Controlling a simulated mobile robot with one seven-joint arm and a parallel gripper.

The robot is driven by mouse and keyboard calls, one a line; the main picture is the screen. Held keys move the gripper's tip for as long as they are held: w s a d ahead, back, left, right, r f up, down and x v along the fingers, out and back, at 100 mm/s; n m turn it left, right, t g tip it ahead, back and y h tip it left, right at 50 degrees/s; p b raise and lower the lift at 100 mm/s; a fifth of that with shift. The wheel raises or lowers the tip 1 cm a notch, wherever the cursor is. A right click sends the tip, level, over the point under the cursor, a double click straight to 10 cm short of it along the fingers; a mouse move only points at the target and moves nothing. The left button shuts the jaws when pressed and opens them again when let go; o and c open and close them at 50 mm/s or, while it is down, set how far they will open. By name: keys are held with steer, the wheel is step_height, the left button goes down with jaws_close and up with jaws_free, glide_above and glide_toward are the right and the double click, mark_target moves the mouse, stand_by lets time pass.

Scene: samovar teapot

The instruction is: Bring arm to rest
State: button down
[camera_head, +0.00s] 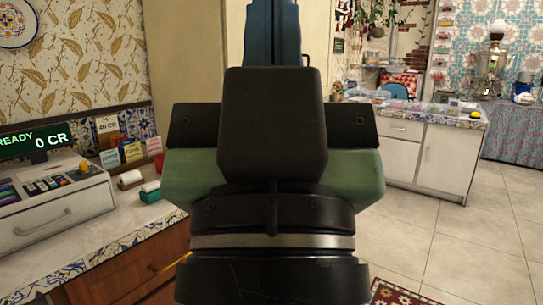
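The end of my arm with my gripper (272,125) fills the middle of the head view, seen close up from behind. A black block, a wide dark bar with screws and a green part behind it show above my round black wrist with its silver band. The fingers are hidden, so I cannot tell whether they are open or shut. No held object is visible. In the background at the right stands a metal samovar (490,72) with a pale top piece, far from my gripper.
At the left, a counter (130,225) bears a cash register (50,200), small cards and rolls. A white counter (430,150) stands behind at the right. Tiled floor (470,250) lies open at the right, with a patterned rug edge (395,292) at the bottom.

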step_height(320, 180, up, 28)
steer(key=p, duration=2.6)
steer(key=shift+r, duration=0.15)
steer(key=c, duration=1.6)
jaws_free()
